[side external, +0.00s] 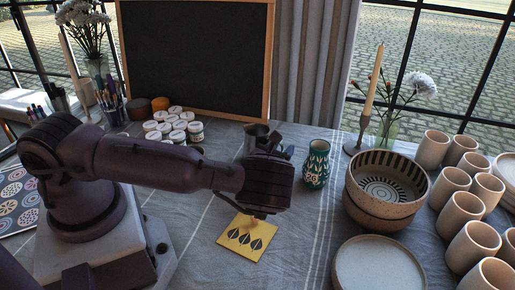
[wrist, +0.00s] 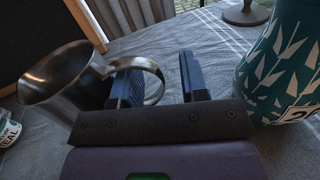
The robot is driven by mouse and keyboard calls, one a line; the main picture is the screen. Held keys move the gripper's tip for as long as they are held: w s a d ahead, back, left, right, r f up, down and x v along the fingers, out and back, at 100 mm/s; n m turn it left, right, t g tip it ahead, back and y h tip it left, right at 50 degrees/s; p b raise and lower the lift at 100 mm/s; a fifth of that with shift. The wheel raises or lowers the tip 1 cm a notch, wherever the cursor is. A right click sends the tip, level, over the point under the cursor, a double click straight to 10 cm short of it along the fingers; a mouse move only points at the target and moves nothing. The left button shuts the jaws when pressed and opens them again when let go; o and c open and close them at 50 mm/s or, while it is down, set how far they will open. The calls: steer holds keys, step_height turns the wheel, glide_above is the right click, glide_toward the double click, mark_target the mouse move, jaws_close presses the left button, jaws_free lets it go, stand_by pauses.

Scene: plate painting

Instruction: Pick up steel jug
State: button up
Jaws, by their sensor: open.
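The steel jug (wrist: 62,82) stands upright on the table at the left of the wrist view, its handle (wrist: 152,72) turned toward my gripper. In the side external view only the top of the jug (side external: 257,131) shows; my wrist hides the rest. My gripper (wrist: 160,75) is open at the jug's handle. The left finger lies at the handle's loop and the right finger stands to the right of it. I cannot tell whether either finger touches the handle.
A teal patterned vase (side external: 316,165) stands close on the right. Striped bowls (side external: 385,190), a plate (side external: 379,265) and several cups (side external: 462,215) fill the right side. Paint jars (side external: 178,124) and a blackboard (side external: 195,55) stand behind. A yellow tile (side external: 246,238) lies in front.

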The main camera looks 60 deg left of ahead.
steer(key=shift+w+a, duration=0.1)
steer(key=shift+w, duration=0.15)
jaws_close()
steer(key=shift+r, duration=0.1)
